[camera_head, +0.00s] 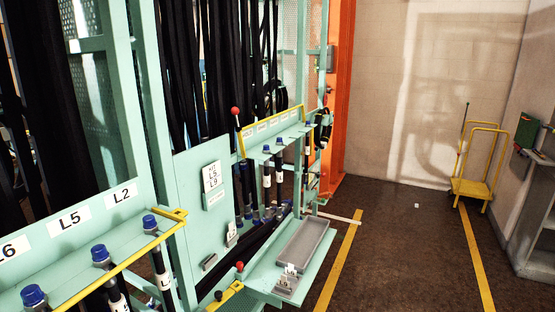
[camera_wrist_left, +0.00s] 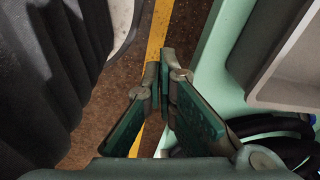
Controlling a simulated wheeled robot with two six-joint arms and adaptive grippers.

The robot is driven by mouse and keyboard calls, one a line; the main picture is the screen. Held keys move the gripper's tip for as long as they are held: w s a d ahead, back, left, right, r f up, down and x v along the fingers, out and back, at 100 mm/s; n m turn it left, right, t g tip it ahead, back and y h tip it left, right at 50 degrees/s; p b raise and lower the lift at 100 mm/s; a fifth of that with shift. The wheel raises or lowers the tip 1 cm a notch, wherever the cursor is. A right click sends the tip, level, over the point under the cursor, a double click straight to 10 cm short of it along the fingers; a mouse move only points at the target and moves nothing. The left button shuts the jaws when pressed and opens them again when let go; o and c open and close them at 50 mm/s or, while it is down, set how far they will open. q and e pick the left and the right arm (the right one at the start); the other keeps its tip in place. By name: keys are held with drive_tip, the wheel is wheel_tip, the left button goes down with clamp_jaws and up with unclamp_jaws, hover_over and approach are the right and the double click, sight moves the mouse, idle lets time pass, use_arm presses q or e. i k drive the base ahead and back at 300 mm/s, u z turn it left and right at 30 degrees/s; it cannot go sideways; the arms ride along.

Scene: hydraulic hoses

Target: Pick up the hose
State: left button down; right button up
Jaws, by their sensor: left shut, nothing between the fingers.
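Black hoses with blue caps hang in the green rack in the head view. Near ones stand in a row at the lower left, one with a blue cap at the front (camera_head: 100,254) and another beside the yellow bar end (camera_head: 150,222). More capped hoses (camera_head: 267,172) hang in the farther rack section. Which hose is the task's hose cannot be told. My left gripper (camera_wrist_left: 160,72) is shut and empty in the left wrist view, over the floor beside the green frame. Black hose loops (camera_wrist_left: 280,128) show at the right there, apart from the fingers. My right gripper is not in view.
A grey tray (camera_head: 303,243) sits on a green shelf at the rack's front. Yellow rails (camera_head: 120,264) edge the rack. A yellow cart (camera_head: 478,168) stands at the back right. The brown floor (camera_head: 400,250) between the yellow lines is mostly clear.

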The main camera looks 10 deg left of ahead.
sight(279, 142)
drive_tip(key=z, duration=1.25)
drive_tip(key=i, duration=4)
drive_tip(key=u, duration=3.8)
